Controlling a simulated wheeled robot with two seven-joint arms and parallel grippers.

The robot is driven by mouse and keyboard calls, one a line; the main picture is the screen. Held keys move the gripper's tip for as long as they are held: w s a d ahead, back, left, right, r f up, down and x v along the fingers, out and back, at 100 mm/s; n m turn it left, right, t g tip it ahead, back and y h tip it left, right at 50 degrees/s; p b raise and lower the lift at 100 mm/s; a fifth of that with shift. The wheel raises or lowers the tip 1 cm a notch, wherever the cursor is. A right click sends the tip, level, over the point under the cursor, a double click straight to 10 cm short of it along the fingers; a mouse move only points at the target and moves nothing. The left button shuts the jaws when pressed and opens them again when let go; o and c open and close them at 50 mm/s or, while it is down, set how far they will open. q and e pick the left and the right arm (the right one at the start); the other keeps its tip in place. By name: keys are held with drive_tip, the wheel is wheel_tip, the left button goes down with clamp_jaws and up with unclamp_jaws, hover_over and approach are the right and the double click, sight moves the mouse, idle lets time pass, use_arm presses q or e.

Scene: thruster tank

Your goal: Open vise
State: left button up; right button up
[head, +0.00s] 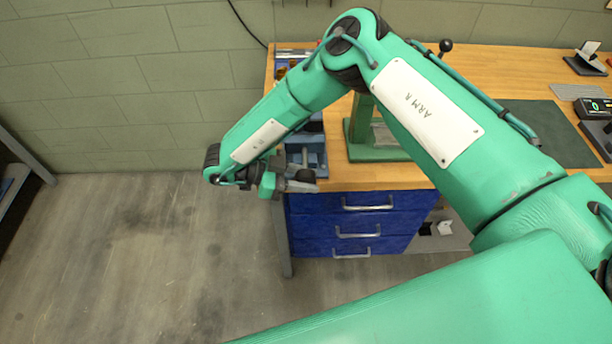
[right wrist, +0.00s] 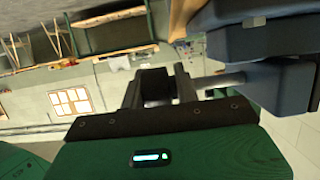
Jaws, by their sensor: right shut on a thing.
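The blue-grey vise (head: 311,150) is mounted at the left front corner of the wooden bench, partly hidden behind my right forearm. It also shows in the right wrist view as large blue blocks (right wrist: 265,85) at the upper right. My right gripper (head: 301,182) is at the vise's front, just off the bench edge. In the right wrist view, its two fingers (right wrist: 158,88) are closed around a dark piece, which seems to be the vise handle. A grey screw bar (right wrist: 222,80) runs from there to the vise body. How far the jaws stand apart is unclear. My left gripper is out of view.
The wooden bench (head: 470,70) has blue drawers (head: 345,222) under the vise. A green stand (head: 372,150) is close to the vise's right. A dark green mat (head: 560,130) and small devices lie at the right. The floor left of the bench is clear.

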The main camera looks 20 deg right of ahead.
drive_tip(key=shift+s+a+f, duration=0.2)
drive_tip(key=shift+s, duration=0.1)
drive_tip(key=o, duration=0.8)
drive_tip(key=shift+a+r, duration=0.1)
drive_tip(key=shift+r, duration=0.1)
drive_tip(key=shift+w, duration=0.1)
